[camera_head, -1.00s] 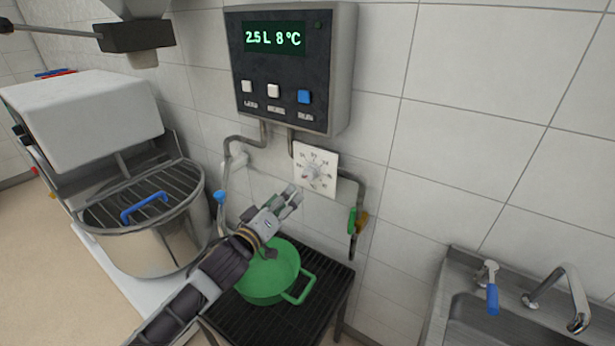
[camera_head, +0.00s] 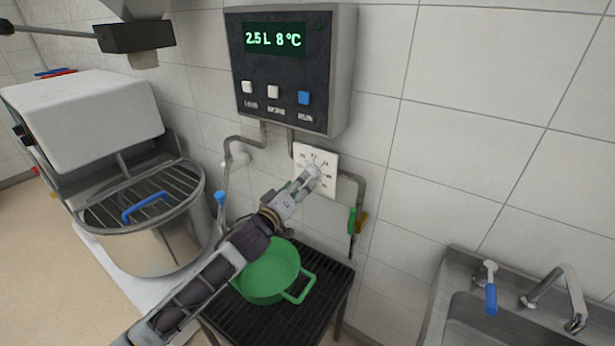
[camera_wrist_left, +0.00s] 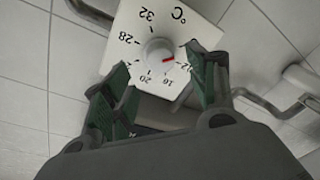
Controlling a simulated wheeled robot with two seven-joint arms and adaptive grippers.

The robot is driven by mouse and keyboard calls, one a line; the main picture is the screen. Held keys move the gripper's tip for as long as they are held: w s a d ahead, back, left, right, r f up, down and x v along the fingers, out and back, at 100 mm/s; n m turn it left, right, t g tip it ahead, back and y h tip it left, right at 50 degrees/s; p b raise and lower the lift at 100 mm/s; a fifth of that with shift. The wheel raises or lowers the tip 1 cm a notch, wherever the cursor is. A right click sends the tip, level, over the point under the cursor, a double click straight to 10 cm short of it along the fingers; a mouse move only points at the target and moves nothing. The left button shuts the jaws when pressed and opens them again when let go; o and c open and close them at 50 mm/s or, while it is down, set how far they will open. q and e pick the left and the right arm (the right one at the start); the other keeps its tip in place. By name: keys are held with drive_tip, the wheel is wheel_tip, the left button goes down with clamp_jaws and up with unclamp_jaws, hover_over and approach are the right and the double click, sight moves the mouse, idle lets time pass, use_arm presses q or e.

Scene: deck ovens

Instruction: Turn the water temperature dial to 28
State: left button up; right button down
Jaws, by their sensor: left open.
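The water temperature dial is a round white knob (camera_wrist_left: 158,50) on a square white plate (camera_head: 327,160) on the tiled wall, below the control box. In the left wrist view the gripper (camera_wrist_left: 168,75) is open, with one green-padded finger on each side of the knob. I cannot tell whether the fingers touch it. My right gripper is not in view.
The control box (camera_head: 285,119) shows "2.5 L 8 °C" and has white and blue buttons. A green pot (camera_head: 268,278) stands on a black rack (camera_head: 328,297) below my left arm. Pipes flank the plate. A mixer bowl (camera_head: 160,240) is at left, a sink (camera_head: 465,310) at right.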

sight(311, 173)
use_arm(q)
drive_tip(key=shift+x, duration=2.85)
drive_tip(key=shift+c, duration=0.5)
drive_tip(key=c, duration=0.9)
